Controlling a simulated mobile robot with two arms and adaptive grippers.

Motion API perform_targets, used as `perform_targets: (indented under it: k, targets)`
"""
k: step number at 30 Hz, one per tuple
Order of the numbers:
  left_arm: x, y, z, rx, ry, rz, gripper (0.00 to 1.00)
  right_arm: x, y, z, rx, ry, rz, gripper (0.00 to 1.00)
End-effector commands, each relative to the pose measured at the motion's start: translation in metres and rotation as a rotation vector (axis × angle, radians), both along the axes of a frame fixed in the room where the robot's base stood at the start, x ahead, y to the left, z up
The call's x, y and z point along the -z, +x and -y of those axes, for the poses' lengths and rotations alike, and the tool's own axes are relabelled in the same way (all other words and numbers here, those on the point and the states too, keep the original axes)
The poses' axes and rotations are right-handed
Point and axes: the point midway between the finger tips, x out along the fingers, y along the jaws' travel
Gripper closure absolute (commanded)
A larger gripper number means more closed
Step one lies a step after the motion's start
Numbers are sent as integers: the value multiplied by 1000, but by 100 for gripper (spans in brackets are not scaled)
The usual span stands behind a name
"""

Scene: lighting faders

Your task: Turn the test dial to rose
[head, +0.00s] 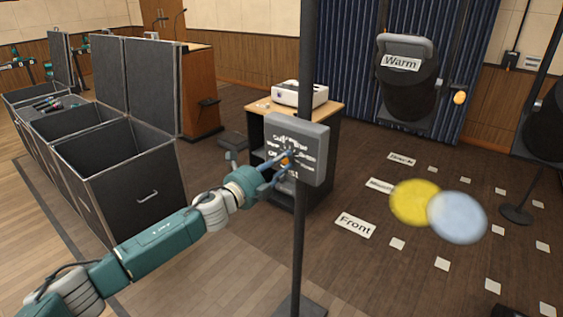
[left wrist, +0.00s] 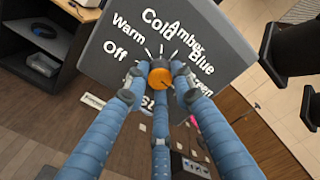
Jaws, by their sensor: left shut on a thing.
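The test dial is a small orange knob (left wrist: 160,75) on the face of a grey control box (head: 312,140) fixed to a dark upright pole. In the left wrist view, white words around it read Off, Warm, Cold, Amber and Blue, with Green partly covered. Lower lettering is mostly hidden by my fingers, and I cannot read rose. My left gripper (head: 285,162) has its blue fingers closed around the knob, which also shows in the left wrist view (left wrist: 157,78). I cannot tell which word the knob points at. My right gripper is not in view.
A wooden cabinet (head: 335,108) with a white machine (head: 299,93) stands behind the box. Open black cases (head: 131,185) are at left. A lamp labelled Warm (head: 406,80) hangs at upper right. Yellow (head: 414,203) and pale blue (head: 457,218) discs show over the floor.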

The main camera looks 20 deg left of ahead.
Motion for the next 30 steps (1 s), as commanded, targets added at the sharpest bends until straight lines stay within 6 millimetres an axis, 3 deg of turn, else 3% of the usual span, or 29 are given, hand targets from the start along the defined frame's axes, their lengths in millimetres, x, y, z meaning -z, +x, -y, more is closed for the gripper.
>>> perform_targets:
  k: [9, 27, 28, 30]
  targets:
    - [2, -1, 0, 1, 140, 47, 100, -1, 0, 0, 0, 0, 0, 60]
    - [3, 0, 0, 1, 178, 61, 100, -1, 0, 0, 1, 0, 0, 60]
    - [3, 0, 0, 1, 178, 61, 74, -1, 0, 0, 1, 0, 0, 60]
    - [3, 0, 0, 1, 177, 61, 60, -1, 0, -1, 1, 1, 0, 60]
